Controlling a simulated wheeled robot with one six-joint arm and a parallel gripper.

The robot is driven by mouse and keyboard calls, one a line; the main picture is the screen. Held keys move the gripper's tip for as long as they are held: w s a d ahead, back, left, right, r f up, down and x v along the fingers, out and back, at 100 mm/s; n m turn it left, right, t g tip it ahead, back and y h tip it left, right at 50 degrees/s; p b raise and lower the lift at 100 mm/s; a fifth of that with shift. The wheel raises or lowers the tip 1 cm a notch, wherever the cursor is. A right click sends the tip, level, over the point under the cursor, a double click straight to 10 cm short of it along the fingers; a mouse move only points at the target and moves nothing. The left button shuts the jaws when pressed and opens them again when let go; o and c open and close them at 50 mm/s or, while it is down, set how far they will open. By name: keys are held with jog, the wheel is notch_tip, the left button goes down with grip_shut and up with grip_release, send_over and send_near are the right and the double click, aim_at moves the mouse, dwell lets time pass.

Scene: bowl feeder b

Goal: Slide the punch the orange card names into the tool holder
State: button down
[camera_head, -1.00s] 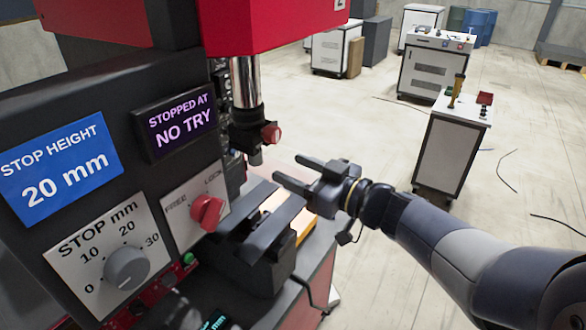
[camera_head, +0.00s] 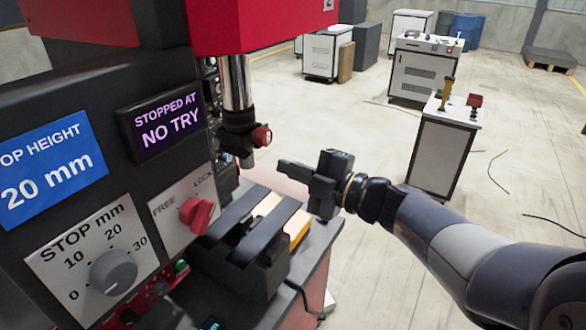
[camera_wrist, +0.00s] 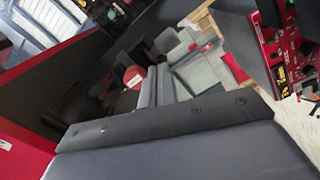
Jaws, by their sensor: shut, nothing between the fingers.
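The press's tool holder (camera_head: 238,142) is a dark clamp at the lower end of a chrome ram, with a red knob (camera_head: 262,136) on its right side. A short grey stub (camera_head: 247,160) shows below it; I cannot tell whether it is a punch. My gripper (camera_head: 283,167) is shut and empty, pointing left, a little right of and below the holder, apart from it. A yellow-orange piece (camera_head: 298,228) lies partly hidden under the dark bars; I cannot tell whether it is the card. No readable orange card shows. The wrist view is cluttered and tilted.
Dark bars (camera_head: 265,232) stick out below the holder. The press front carries a purple "STOPPED AT NO TRY" display (camera_head: 168,125), a red FREE/LOCK knob (camera_head: 197,214) and a grey stop dial (camera_head: 113,271). A white cabinet (camera_head: 440,150) stands behind my arm.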

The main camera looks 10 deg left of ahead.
aim_at(250, 152)
jog(key=shift+w+a+r+n, duration=0.1)
jog(key=shift+w+a+n, duration=0.3)
jog(key=shift+a+n, duration=0.6)
jog(key=shift+w+a+f+n, duration=0.1)
jog(key=shift+w+a+n, duration=0.35)
jog(key=shift+a+n, duration=0.55)
jog(key=shift+w+a+r+n, duration=0.1)
jog(key=shift+w+a+n, duration=0.45)
jog(key=shift+n, duration=0.75)
jog(key=shift+a+g, duration=0.3)
jog(key=shift+a, duration=0.2)
jog(key=b+v, duration=0.3)
jog(key=v, duration=1)
jog(key=shift+s+d, duration=0.15)
jog(key=shift+d, duration=0.2)
dwell(0.5)
